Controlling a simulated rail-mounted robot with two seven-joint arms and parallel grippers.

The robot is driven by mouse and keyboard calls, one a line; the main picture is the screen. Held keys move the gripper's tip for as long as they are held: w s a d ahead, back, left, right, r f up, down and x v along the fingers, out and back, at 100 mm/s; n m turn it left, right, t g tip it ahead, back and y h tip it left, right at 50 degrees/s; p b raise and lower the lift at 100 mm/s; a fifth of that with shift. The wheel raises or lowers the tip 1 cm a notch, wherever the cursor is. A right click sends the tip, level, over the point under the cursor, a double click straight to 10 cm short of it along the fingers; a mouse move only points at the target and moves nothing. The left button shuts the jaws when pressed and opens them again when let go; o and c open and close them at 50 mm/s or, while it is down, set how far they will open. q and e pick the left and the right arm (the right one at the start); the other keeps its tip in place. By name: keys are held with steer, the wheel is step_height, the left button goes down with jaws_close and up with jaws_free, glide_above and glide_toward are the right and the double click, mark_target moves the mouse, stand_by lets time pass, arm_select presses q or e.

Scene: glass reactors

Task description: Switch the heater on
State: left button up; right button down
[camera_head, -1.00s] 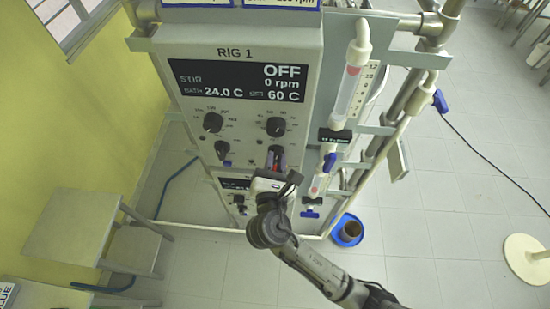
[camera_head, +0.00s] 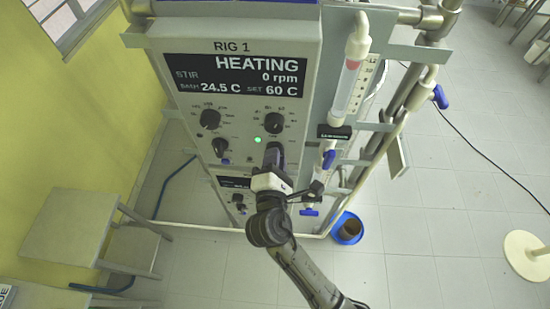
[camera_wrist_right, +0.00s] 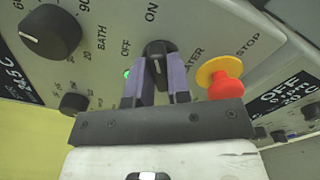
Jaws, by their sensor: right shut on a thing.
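The control panel marked RIG 1 (camera_head: 240,90) faces me in the head view. Its display (camera_head: 235,76) reads HEATING, 0 rpm, bath 24.5 C, set 60 C. A green lamp (camera_head: 258,139) is lit; it also shows in the wrist view (camera_wrist_right: 127,74). My right gripper (camera_head: 274,160) is at the panel below the lamp. In the wrist view its purple fingers (camera_wrist_right: 164,80) are shut on the black heater knob (camera_wrist_right: 157,50), between the OFF and ON labels; HEATER is partly hidden. My left gripper is not in view.
A red stop button (camera_wrist_right: 226,86) on a yellow collar sits close right of the fingers. Other black knobs (camera_head: 210,118) are nearby. A glass tube (camera_head: 347,85) with blue valves stands right of the panel.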

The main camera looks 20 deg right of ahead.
steer(key=shift+m, duration=0.3)
steer(key=c, duration=1.1)
jaws_free()
steer(key=shift+o, duration=0.2)
steer(key=v, duration=0.7)
steer(key=shift+s, duration=0.25)
steer(key=shift+a, duration=0.1)
